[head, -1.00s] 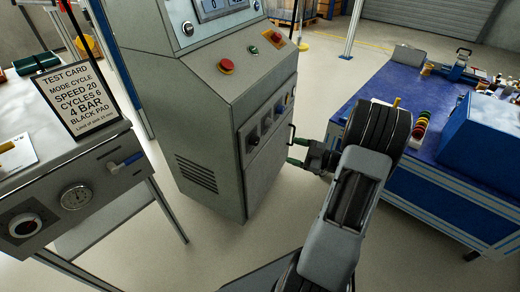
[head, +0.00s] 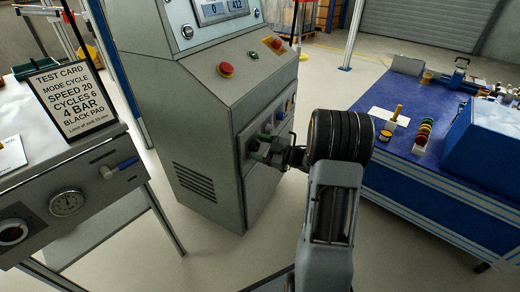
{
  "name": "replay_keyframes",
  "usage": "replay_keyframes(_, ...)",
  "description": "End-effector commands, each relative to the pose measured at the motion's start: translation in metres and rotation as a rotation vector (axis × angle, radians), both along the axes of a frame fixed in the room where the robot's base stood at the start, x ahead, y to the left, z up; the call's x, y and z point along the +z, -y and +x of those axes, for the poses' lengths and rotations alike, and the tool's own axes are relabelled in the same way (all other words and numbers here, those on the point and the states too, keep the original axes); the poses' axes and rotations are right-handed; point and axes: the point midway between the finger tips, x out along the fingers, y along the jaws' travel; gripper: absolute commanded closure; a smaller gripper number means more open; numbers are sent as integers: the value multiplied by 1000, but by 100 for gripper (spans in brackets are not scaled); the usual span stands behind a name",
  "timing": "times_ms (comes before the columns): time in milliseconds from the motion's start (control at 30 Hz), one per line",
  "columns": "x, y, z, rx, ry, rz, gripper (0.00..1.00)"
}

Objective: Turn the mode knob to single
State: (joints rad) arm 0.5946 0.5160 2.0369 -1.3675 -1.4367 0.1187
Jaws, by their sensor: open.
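The grey control cabinet (head: 205,130) stands in the middle of the head view. Its right-hand face carries a panel with a row of dark knobs, of which one (head: 280,114) shows clear of my arm. I cannot read the labels, so I cannot tell which is the mode knob or where it points. My gripper (head: 259,148) is open, its green-tipped fingers at the near, lower end of this row. A knob there is largely hidden by the fingers, and I cannot tell whether they touch it.
A red button (head: 226,70) and a screen (head: 222,9) are on the cabinet. A test card (head: 73,100) reading "MODE CYCLE" stands on the left bench with a gauge (head: 66,203). A blue table (head: 395,165) with a blue box (head: 488,140) is at right. Floor shows between.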

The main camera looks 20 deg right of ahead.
Motion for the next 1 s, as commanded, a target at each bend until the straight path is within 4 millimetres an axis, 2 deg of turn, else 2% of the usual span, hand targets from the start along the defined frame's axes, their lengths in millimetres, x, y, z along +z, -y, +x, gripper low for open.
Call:
replay_keyframes(300,0,-1,1,0,0,0,34)
replay_keyframes(800,0,-1,1,1,0,0,82)
replay_keyframes(1000,1,-1,1,1,-11,15,82)
